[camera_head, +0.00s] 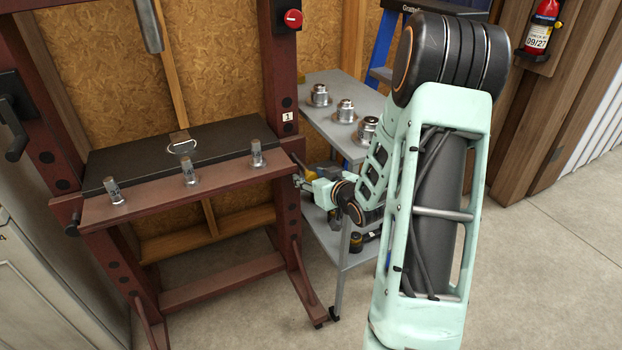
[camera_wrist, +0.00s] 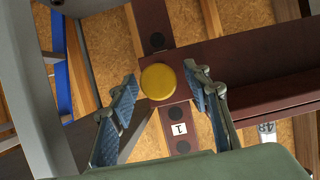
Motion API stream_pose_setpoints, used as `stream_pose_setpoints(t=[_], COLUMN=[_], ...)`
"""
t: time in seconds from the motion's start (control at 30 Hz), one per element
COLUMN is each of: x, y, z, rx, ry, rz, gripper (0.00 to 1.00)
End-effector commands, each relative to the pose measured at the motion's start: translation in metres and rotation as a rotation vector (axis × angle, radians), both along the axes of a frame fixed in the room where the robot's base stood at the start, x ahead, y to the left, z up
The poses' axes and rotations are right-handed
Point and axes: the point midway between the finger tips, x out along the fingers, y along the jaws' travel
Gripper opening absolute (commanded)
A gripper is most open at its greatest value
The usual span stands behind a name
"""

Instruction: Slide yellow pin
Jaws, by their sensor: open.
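The yellow pin shows in the wrist view as a round yellow end (camera_wrist: 157,81) against the dark red press frame. My gripper (camera_wrist: 160,76) is open, with one blue-padded finger on each side of the yellow end. A gap shows between each finger and the pin, so I see no grip on it. In the head view my gripper (camera_head: 302,180) is beside the right post of the red press frame (camera_head: 283,200). The pin cannot be made out there, and its shaft is hidden in the wrist view.
The press bed (camera_head: 150,150) has several metal pieces along its front beam. A grey cart (camera_head: 345,85) with metal cylinders stands close behind my forearm. A blue ladder (camera_head: 384,45) is behind it. The concrete floor at right is clear.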

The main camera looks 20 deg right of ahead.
Motion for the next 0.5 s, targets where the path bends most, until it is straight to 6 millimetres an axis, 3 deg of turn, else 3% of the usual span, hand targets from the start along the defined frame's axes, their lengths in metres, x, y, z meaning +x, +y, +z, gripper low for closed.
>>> stream_pose_setpoints(t=[0.27,0.5], x=[0.0014,0.0012], y=[-0.0001,-0.0002], z=[-0.0005,-0.0004], rx=[0.0,0.0], ry=[0.0,0.0], rz=[0.0,-0.001], gripper=[0.44,0.18])
